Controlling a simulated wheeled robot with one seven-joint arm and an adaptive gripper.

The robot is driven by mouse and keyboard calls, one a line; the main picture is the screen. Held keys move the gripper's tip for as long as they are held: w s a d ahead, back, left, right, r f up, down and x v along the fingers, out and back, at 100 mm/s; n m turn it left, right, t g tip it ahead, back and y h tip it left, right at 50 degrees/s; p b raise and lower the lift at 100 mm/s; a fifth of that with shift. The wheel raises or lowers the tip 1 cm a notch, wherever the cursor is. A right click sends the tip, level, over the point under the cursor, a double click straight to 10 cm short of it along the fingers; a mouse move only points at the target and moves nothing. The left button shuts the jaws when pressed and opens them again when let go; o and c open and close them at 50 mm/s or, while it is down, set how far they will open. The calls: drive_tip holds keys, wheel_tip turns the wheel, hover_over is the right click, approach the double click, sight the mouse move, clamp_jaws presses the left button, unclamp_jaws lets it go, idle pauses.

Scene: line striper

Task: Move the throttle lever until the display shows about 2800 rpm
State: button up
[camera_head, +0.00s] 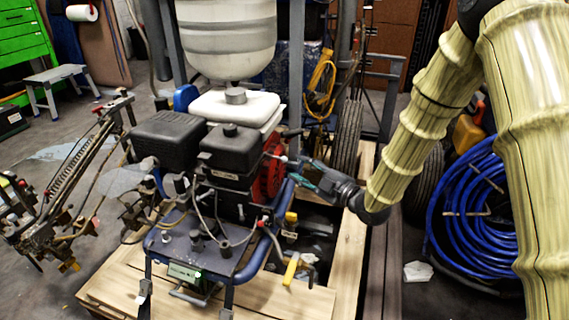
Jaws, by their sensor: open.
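The line striper's engine (232,152) stands in the middle, a black block with a red round cover (270,170) on its right side. A thin light rod with a pale tip (283,158) sticks out to the right above the cover; it may be the throttle lever, but I cannot tell for sure. My gripper (296,172) is open, reaching in from the right, with its fingers beside the red cover and close to this rod. Whether they touch it is not clear. A small green display (185,271) sits at the front of the machine's deck; its figures are too small to read.
A blue tubular frame (262,250) and a yellow handle (290,270) are below my gripper. A coiled blue hose (470,205) lies at right. The machine stands on a wooden pallet (345,265).

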sight(284, 162)
drive_tip(key=b+x, duration=0.2)
drive_tip(key=x, duration=0.5)
drive_tip(key=shift+w+a, duration=0.15)
drive_tip(key=shift+a, duration=0.05)
clamp_jaws()
